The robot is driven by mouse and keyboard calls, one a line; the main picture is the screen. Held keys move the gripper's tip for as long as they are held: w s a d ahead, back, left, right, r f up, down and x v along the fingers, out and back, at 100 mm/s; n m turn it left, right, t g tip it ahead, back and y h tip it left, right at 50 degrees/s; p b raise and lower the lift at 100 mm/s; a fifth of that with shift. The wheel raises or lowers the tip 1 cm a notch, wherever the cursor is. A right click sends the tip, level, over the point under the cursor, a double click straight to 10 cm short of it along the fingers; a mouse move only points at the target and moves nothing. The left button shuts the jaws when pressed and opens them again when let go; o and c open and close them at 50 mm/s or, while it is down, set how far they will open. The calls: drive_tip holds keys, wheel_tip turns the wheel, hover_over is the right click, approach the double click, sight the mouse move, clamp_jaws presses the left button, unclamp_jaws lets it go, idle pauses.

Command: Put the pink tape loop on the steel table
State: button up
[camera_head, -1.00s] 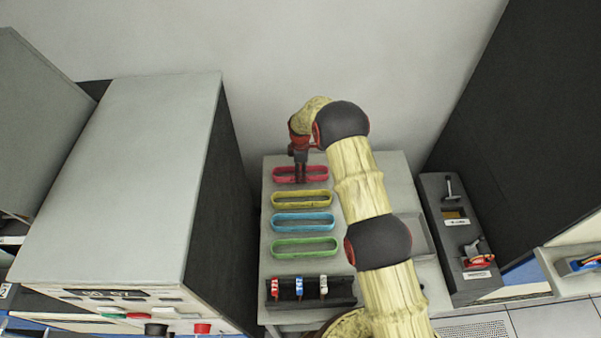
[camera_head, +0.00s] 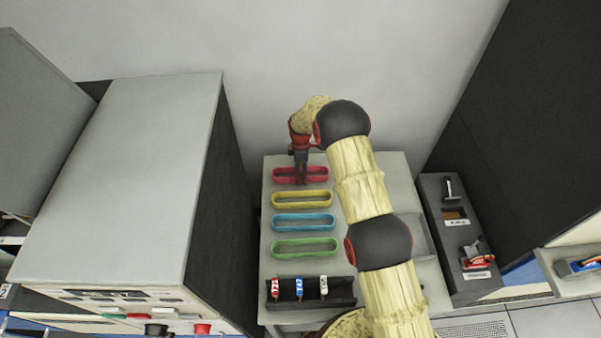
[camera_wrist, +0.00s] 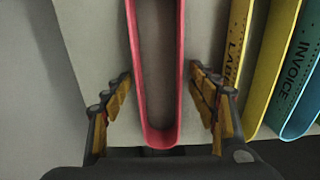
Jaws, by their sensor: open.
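The pink tape loop (camera_head: 318,175) is a long rounded ring at the far end of the steel table (camera_head: 380,165), in the row with the other loops. My gripper (camera_head: 301,180) is over it, pointing down. In the wrist view the pink loop (camera_wrist: 160,138) runs between the two open fingers of my gripper (camera_wrist: 160,100), one on each side, with a gap to both. Nothing is held. In the head view the fingers cover part of the loop.
Yellow (camera_head: 318,199), blue (camera_head: 304,222) and green (camera_head: 304,247) loops lie in a row nearer me. A dark rack (camera_head: 342,292) with tagged items stands at the near edge. A tall grey cabinet (camera_head: 120,170) is left; a wall rises behind.

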drive_tip(key=s+d+r+m+t, duration=0.1)
drive_tip(key=s+d+r+m, duration=0.15)
drive_tip(key=r, duration=1.25)
drive_tip(key=s+d+r+m, duration=0.2)
drive_tip(key=s+r, duration=0.1)
drive_tip(key=r, duration=1.2)
drive_tip(key=s+d+r+m+t, duration=0.2)
drive_tip(key=s+d+r+m, duration=0.25)
drive_tip(key=s+r, duration=0.65)
drive_tip(key=s+d+r+m+t, duration=0.1)
drive_tip(key=s+d+r+m, duration=0.3)
drive_tip(key=s+r, duration=0.6)
drive_tip(key=s+d+f+m+t, duration=0.1)
drive_tip(key=s+m, duration=0.4)
drive_tip(key=s, duration=1.3)
wheel_tip(320, 180, down, 2)
drive_tip(key=shift+s+d+f+t+p, duration=0.1)
drive_tip(key=shift+s+d+t+p, duration=0.15)
drive_tip(key=shift+d, duration=0.65)
drive_tip(key=shift+f, duration=0.1)
wheel_tip(320, 180, down, 6)
drive_tip(key=b, duration=0.6)
drive_tip(key=shift+f+b, duration=0.25)
drive_tip(key=shift+b, duration=0.1)
